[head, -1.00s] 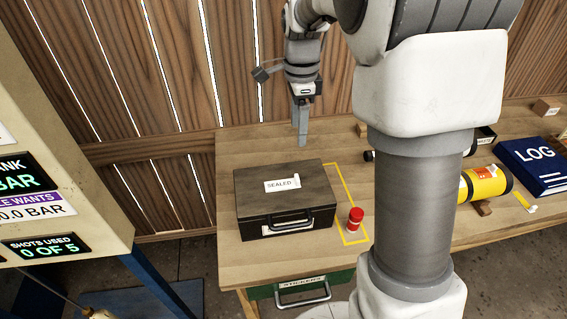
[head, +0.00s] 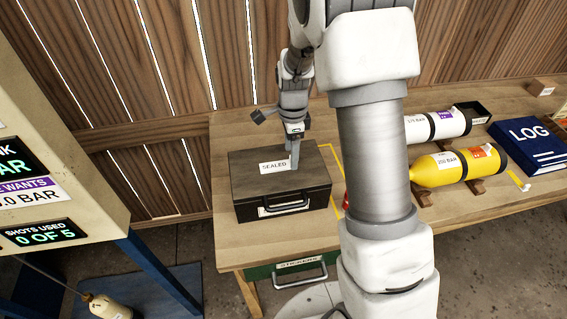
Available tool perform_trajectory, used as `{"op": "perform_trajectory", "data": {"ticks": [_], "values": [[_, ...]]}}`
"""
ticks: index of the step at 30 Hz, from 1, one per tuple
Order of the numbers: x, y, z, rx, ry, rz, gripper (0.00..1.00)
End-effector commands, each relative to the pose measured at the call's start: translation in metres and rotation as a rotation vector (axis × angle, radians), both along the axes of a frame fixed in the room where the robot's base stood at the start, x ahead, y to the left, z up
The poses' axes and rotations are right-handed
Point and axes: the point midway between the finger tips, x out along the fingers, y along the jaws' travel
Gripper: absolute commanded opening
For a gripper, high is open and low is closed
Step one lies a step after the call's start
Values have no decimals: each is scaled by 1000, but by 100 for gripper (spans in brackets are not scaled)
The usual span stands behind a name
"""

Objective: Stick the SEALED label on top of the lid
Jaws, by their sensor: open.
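The dark box (head: 249,187) stands on the wooden table with its lid shut and a handle on the front. The white SEALED label (head: 272,166) lies on top of the lid, near its middle. My gripper (head: 294,166) points down at the label's right end, just above or touching the lid; I cannot tell which. Its fingers cover the label's right edge, and the gap between them is hard to see from here.
A yellow cylinder (head: 440,170) and a white cylinder (head: 447,125) lie on the table at right, beside a blue LOG book (head: 532,143). A yellow outline (head: 336,165) lies right of the box. A green STICKERS drawer (head: 290,278) is below the tabletop.

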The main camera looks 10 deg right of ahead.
Motion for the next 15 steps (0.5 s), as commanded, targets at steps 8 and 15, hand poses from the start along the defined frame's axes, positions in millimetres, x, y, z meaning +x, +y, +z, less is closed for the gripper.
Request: {"op": "perform_trajectory", "data": {"ticks": [8,15], "values": [[0,0,-16,0,0,0,72],[0,0,-15,0,0,0,49]]}}
